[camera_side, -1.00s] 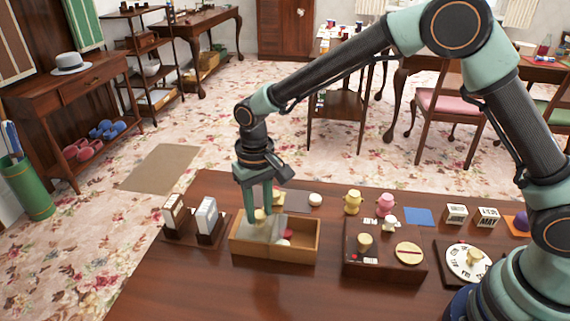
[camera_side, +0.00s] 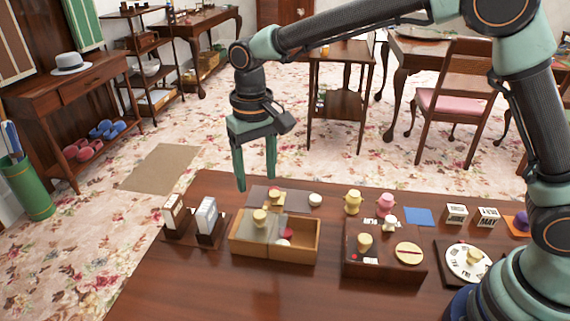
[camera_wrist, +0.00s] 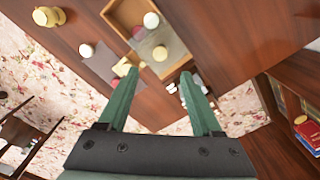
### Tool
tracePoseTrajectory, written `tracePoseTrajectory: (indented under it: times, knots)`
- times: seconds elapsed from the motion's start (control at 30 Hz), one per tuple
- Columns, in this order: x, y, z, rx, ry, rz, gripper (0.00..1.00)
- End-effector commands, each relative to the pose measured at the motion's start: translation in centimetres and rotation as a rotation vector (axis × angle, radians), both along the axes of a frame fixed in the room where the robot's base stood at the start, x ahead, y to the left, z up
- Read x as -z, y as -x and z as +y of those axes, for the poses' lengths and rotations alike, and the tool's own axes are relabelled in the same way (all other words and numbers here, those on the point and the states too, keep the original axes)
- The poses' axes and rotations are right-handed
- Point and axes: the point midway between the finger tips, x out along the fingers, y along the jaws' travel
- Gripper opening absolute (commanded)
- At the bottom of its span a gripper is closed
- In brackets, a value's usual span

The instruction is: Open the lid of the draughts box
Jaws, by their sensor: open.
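The draughts box (camera_side: 295,254) is a light wooden tray on the dark table. Its grey lid (camera_side: 252,231), with a pale round knob (camera_side: 260,217), covers the left part. The right part is uncovered, and red and white draughts (camera_side: 285,236) show at the lid's edge. My gripper (camera_side: 256,184) is open and empty, pointing down above the box and clear of the knob. In the wrist view the box (camera_wrist: 116,14), lid (camera_wrist: 172,42) and knob (camera_wrist: 160,53) lie beyond my open fingertips (camera_wrist: 160,74).
A grey mat (camera_side: 295,197) with a white piece (camera_side: 315,200) lies behind the box. A stand with two upright blocks (camera_side: 206,218) is to the left. A dark box with yellow pieces (camera_side: 385,266) is to the right. The table's front is bare.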

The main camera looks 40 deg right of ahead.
Motion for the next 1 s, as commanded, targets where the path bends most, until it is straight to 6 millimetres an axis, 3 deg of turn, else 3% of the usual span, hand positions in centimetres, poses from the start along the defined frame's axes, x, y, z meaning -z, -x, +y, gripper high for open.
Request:
tracePoseTrajectory:
  times: [0.2,0.67,0.83,1.0]
  knots:
    - [-2.6,0.0,0.0,0.000,0.000,-0.001,0.66]
    - [-3.2,0.0,-0.2,0.001,-0.002,-0.003,0.66]
    - [-5.1,0.6,-2.5,0.005,-0.018,-0.043,0.66]
    - [-7.9,2.4,-6.9,0.006,-0.042,-0.125,0.66]
